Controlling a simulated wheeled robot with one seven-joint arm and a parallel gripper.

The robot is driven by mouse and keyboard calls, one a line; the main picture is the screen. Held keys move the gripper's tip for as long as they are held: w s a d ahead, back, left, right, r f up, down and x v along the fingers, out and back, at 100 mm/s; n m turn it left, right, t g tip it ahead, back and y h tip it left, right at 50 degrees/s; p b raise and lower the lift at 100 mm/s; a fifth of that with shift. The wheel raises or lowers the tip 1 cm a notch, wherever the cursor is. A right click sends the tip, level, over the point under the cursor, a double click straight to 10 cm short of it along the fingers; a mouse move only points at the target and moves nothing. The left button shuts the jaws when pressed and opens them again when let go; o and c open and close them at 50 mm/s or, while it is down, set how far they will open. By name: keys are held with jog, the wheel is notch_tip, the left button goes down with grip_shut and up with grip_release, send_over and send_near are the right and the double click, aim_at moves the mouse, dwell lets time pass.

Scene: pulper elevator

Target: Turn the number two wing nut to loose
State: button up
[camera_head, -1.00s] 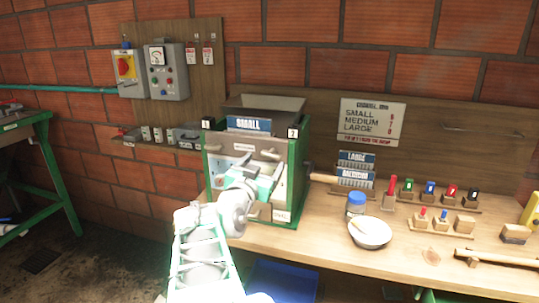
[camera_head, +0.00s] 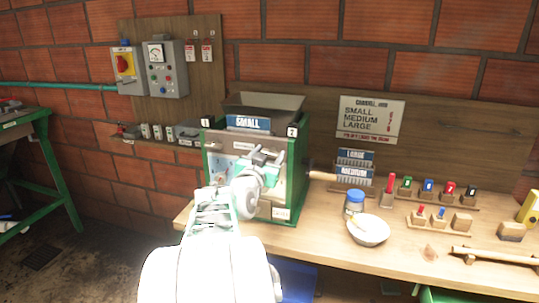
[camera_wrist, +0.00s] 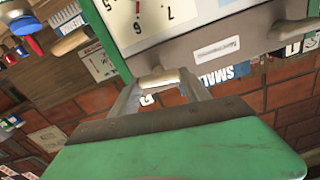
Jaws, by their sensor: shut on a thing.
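The green machine (camera_head: 220,140) stands on the bench with a SMALL plate (camera_head: 248,123) at its top. A "1" tag (camera_head: 206,123) and a "2" tag (camera_head: 292,131) mark its upper corners. My gripper (camera_head: 268,157) is at the upper right of its front, near the "2" tag. In the wrist view my gripper (camera_wrist: 158,82) has both fingers closed on a small beige piece, the number two wing nut (camera_wrist: 155,77). The "2" tag (camera_wrist: 147,99) shows just behind it. Most of the wing nut is hidden by the fingers.
A dial plate (camera_wrist: 140,18) and a grey labelled bar (camera_wrist: 225,48) are close to my fingers. Right of the machine stand MEDIUM and LARGE plates (camera_head: 355,170), a blue-lidded jar (camera_head: 354,204) and a white bowl (camera_head: 368,230). A switch panel (camera_head: 167,68) hangs on the wall.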

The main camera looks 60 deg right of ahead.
jog(key=c, duration=0.7)
jog(key=shift+o, duration=0.2)
jog(key=shift+f+n+b, duration=0.3)
jog(key=shift+n+b, duration=0.1)
jog(key=shift+b, duration=0.75)
jog(key=shift+w+r+n+b, duration=0.1)
jog(key=shift+r+n+b, duration=0.2)
jog(key=shift+n+b, duration=0.15)
jog(key=o, duration=1.4)
